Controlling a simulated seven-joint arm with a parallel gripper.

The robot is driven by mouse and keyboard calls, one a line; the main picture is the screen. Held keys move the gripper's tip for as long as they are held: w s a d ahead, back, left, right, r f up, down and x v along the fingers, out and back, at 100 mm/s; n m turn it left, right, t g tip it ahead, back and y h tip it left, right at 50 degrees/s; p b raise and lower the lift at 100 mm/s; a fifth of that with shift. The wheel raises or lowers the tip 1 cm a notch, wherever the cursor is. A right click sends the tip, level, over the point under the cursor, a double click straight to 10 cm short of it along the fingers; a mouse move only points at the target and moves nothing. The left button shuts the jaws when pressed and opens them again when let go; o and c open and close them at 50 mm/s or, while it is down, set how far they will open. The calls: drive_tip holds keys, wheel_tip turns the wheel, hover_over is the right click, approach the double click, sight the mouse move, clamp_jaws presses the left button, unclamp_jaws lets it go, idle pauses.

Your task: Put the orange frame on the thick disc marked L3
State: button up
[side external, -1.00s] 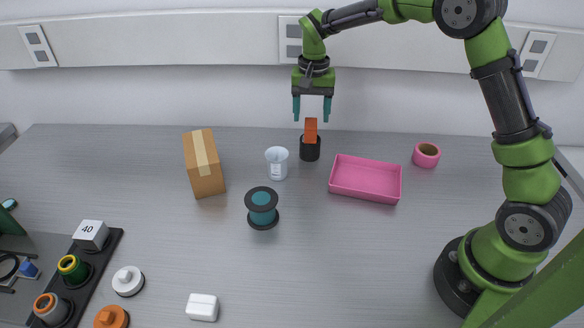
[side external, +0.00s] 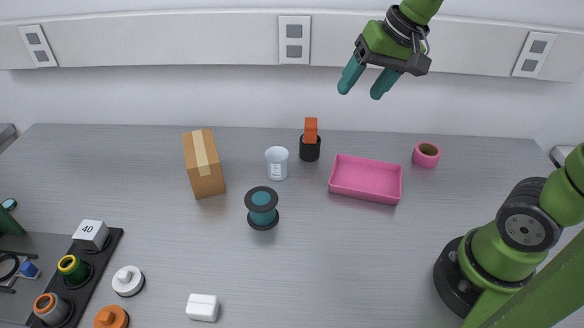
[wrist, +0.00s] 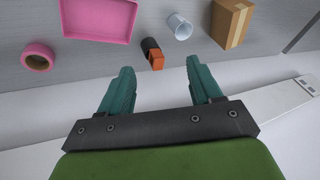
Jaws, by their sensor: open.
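My gripper (side external: 361,90) is open and empty, high in front of the back wall, above and right of the black cup (side external: 310,151); its spread fingers (wrist: 160,66) show in the wrist view. An orange ring-shaped part with a grey inside (side external: 50,307) sits in the dark rack at the lower left. It may be the orange frame, but I cannot be sure. A low orange disc with a knob (side external: 111,318) lies beside the rack, cut by the lower edge. No L3 mark is readable in any view. My gripper is far from these parts.
An orange block (side external: 311,128) stands in the black cup. A carton (side external: 204,165), white beaker (side external: 277,163), teal spool (side external: 262,207), pink tray (side external: 365,180) and pink ring (side external: 426,155) stand around the middle. A white disc (side external: 128,280) lies beside the rack (side external: 110,247).

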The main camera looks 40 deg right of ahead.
drive_tip(key=s+a+f+n+t, duration=0.1)
drive_tip(key=s+f+t, duration=0.1)
drive_tip(key=s, duration=0.7)
drive_tip(key=shift+a+f+n+t+y, duration=0.2)
drive_tip(key=shift+f+n+t+y, duration=0.1)
drive_tip(key=shift+f, duration=0.05)
